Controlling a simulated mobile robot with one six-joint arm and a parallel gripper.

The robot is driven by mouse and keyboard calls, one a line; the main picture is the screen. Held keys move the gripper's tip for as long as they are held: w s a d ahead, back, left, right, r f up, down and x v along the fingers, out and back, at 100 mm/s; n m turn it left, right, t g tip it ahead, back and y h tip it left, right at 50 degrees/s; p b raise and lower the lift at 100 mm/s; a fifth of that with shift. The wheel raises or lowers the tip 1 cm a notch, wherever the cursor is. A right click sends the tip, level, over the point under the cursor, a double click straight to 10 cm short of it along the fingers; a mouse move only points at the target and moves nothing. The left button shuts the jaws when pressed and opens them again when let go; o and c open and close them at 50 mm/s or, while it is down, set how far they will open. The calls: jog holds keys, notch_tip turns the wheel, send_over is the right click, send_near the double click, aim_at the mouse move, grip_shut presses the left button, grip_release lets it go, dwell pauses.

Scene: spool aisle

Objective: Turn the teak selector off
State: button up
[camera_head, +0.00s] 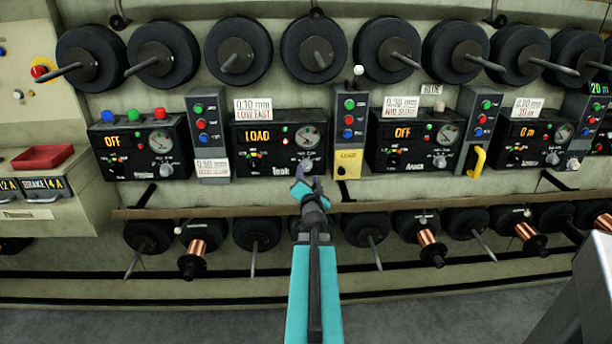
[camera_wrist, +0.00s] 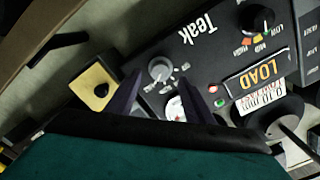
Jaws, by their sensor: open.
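The Teak panel (camera_head: 292,131) is a black box with an amber display reading LOAD (camera_head: 257,136), in the head view's middle. In the wrist view its display (camera_wrist: 258,77) also reads LOAD. A black knob (camera_wrist: 258,18) has LOW, MID and HIGH marks. My gripper (camera_head: 305,180) is open and empty at the panel's lower right edge. In the wrist view its fingers (camera_wrist: 161,90) stand either side of the grey knob, apart from it.
A control post (camera_head: 348,130) with coloured buttons and a yellow base stands right of the panel. Similar panels flank it; the left one (camera_head: 140,148) and the Alder-side right one (camera_head: 415,138) read OFF. Spools hang above, and a rail (camera_head: 180,212) runs below.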

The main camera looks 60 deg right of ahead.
aim_at(307, 169)
jog(key=shift+x, duration=1.95)
jog(key=shift+c, duration=0.2)
